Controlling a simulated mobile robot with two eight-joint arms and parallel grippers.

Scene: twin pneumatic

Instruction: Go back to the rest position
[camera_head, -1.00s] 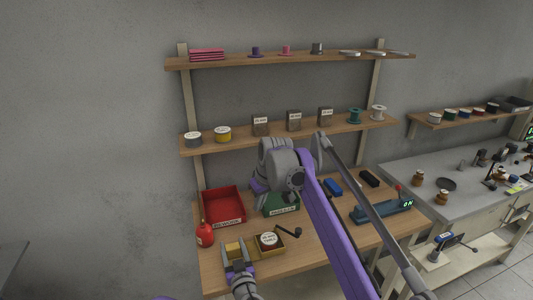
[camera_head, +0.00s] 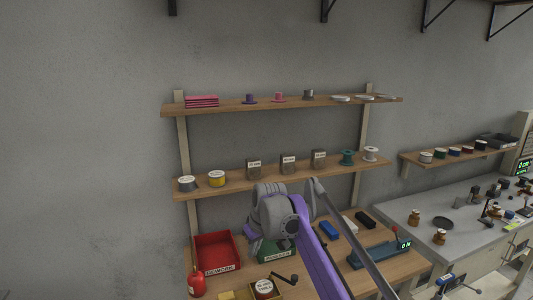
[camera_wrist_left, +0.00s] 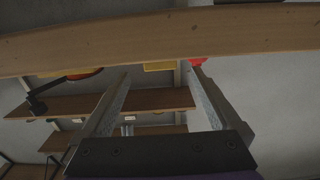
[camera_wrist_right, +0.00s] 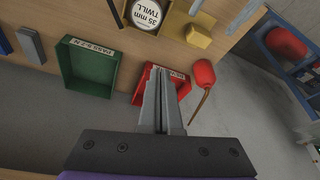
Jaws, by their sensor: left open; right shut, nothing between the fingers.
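My right arm crosses the lower middle of the head view, with its grey joint (camera_head: 275,215) in front of the bench. The right gripper's fingers are hidden or unclear there. In the right wrist view the right gripper (camera_wrist_right: 162,85) is shut and empty, its tips in front of the red bin (camera_wrist_right: 151,82). The green bin (camera_wrist_right: 89,70) is to the left of them. My left gripper (camera_wrist_left: 157,72) is open and empty in its wrist view, with a wooden board (camera_wrist_left: 160,38) across the top. The left gripper is out of the head view.
The bench (camera_head: 350,278) holds a red bin (camera_head: 217,252), a red bottle (camera_head: 196,285), a crank tray (camera_head: 283,290) and a teal device (camera_head: 378,254). Two wall shelves (camera_head: 285,105) carry spools and boxes. A grey side bench (camera_head: 465,207) stands at right.

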